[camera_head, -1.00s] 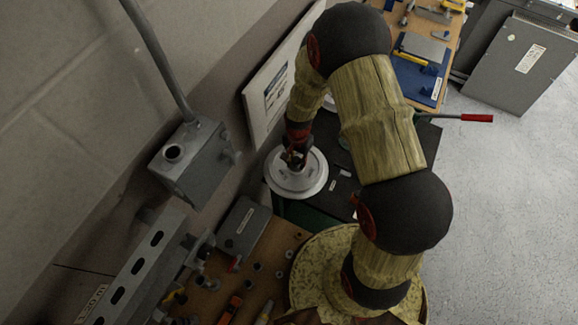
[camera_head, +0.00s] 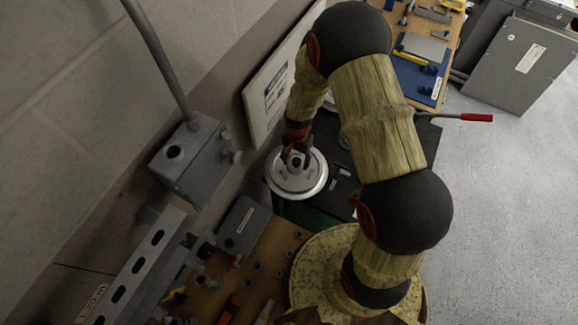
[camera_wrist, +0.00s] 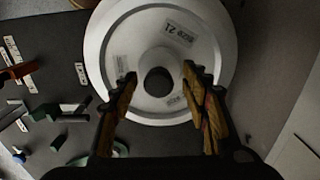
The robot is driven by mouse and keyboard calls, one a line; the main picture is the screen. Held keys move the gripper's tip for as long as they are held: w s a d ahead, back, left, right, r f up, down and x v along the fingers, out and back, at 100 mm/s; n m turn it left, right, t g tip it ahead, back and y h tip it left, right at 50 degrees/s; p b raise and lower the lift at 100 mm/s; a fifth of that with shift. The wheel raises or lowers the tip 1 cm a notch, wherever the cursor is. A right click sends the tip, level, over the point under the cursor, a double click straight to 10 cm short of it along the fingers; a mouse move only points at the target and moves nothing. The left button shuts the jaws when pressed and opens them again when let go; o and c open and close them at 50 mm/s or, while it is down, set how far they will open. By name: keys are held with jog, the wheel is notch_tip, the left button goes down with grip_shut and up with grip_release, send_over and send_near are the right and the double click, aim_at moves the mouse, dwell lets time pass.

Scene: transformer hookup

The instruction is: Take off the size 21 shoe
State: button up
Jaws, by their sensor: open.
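A round silver-white disc with a raised hub and a dark centre hole fills the top of the wrist view. Its label reads "21" upside down, so I take it as the size 21 shoe (camera_wrist: 115,40). In the head view the shoe (camera_head: 312,187) lies flat at the left end of a dark bench top. My gripper (camera_wrist: 159,75) is open, one finger on each side of the hub. Whether the fingers touch the hub cannot be told. My gripper also shows above the disc in the head view (camera_head: 296,156).
A white panel (camera_head: 268,100) on the wall stands close behind my gripper. A grey box with a conduit (camera_head: 190,157) is to the left. Small labelled parts lie on the dark bench top (camera_wrist: 60,85). A red-ended lever (camera_head: 477,118) juts out at right.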

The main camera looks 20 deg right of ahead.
jog(key=shift+w+r+p, duration=0.1)
jog(key=shift+r+p, duration=1.4)
jog(key=shift+r, duration=1.05)
notch_tip(320, 180, up, 12)
